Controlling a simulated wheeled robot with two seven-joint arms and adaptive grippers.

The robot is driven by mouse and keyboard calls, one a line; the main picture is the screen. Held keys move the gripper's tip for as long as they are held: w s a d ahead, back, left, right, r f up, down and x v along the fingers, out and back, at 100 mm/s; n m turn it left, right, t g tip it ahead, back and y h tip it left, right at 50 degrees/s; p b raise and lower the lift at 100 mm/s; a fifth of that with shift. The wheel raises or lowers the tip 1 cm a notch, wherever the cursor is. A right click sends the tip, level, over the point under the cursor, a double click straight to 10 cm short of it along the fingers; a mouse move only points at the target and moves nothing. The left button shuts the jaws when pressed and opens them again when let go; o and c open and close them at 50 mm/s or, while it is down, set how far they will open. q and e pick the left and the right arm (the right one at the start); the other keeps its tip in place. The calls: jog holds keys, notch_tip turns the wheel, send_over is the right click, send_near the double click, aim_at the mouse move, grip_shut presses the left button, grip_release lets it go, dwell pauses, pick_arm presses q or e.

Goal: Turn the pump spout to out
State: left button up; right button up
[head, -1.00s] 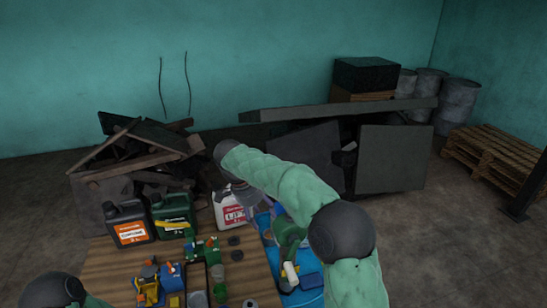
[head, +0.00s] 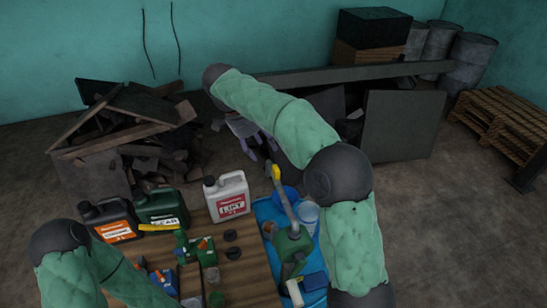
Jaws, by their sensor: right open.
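The pump (head: 292,246) has a green body and stands on a blue tray (head: 316,268). Its grey spout (head: 285,201) slants up and away to the left, ending in a yellow tip (head: 276,173). My right gripper (head: 262,152) is open and empty, pointing down just beyond and left of the yellow tip, apart from it as far as I can tell. My right forearm crosses above the tray's far right side. My left arm shows at the lower left, but its gripper is out of view.
A white jug (head: 227,197) stands left of the spout. A dark green can (head: 161,207) and a grey can with an orange label (head: 109,221) stand farther left. Small parts crowd the wooden tabletop (head: 245,270).

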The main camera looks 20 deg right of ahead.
aim_at(275, 168)
jog(key=x, duration=0.3)
jog(key=p+x, duration=0.1)
jog(key=x, duration=0.4)
jog(key=shift+s+d+f, duration=0.2)
jog(key=shift+s+f, duration=0.1)
jog(key=shift+s+d+f+p, duration=0.1)
jog(key=shift+d+f+p, duration=0.15)
jog(key=shift+f, duration=0.3)
pick_arm(q)
jog(key=shift+s+r, duration=0.15)
jog(key=shift+r, duration=0.65)
pick_arm(e)
jog(key=shift+f, duration=0.25)
jog(key=c, duration=0.4)
grip_shut()
